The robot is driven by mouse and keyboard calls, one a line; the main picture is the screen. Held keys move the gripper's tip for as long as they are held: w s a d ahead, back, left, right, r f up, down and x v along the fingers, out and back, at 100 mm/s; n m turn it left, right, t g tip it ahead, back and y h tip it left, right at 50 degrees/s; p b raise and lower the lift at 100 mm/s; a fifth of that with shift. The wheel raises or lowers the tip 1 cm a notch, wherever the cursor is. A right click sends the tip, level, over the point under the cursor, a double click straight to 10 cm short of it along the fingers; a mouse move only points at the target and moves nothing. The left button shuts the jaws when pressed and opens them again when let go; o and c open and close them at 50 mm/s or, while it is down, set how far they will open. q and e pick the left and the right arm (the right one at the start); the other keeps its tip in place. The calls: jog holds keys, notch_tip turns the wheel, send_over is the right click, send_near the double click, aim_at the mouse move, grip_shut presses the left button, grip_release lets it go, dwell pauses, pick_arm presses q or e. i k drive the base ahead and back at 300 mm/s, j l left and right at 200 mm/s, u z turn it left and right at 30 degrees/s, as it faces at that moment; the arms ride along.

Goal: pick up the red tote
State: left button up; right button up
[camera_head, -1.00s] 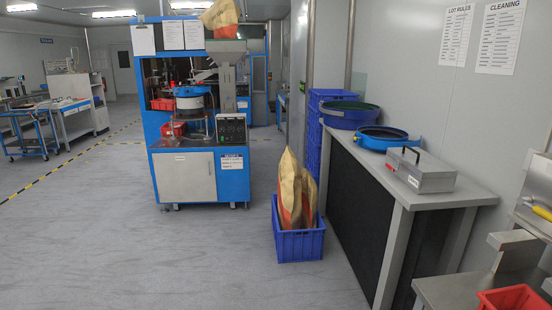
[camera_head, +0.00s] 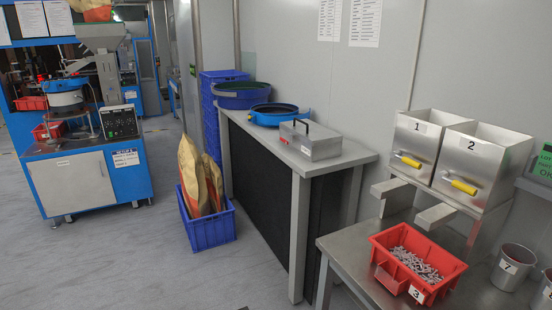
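A red tote (camera_head: 382,246) stands upright on a metal table (camera_head: 345,252) at the lower right. It holds many small grey parts and has a white label with the number 3 on its front. Neither of my grippers shows in the head view. Smaller red bins (camera_head: 31,103) sit inside the blue machine at the far left.
Two steel hoppers (camera_head: 415,148) marked 1 and 2, with yellow handles, stand behind the tote. A metal cup (camera_head: 512,268) marked 7 is to its right. A grey bench (camera_head: 300,170) holds blue basins and a steel box. A blue crate (camera_head: 210,232) with paper sacks stands on the floor. The floor at lower left is clear.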

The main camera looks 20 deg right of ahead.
aim_at(406, 260)
jog(key=z, duration=1.65)
jog(key=l+u, duration=0.2)
jog(key=i+j, duration=0.05)
jog(key=j, duration=0.05)
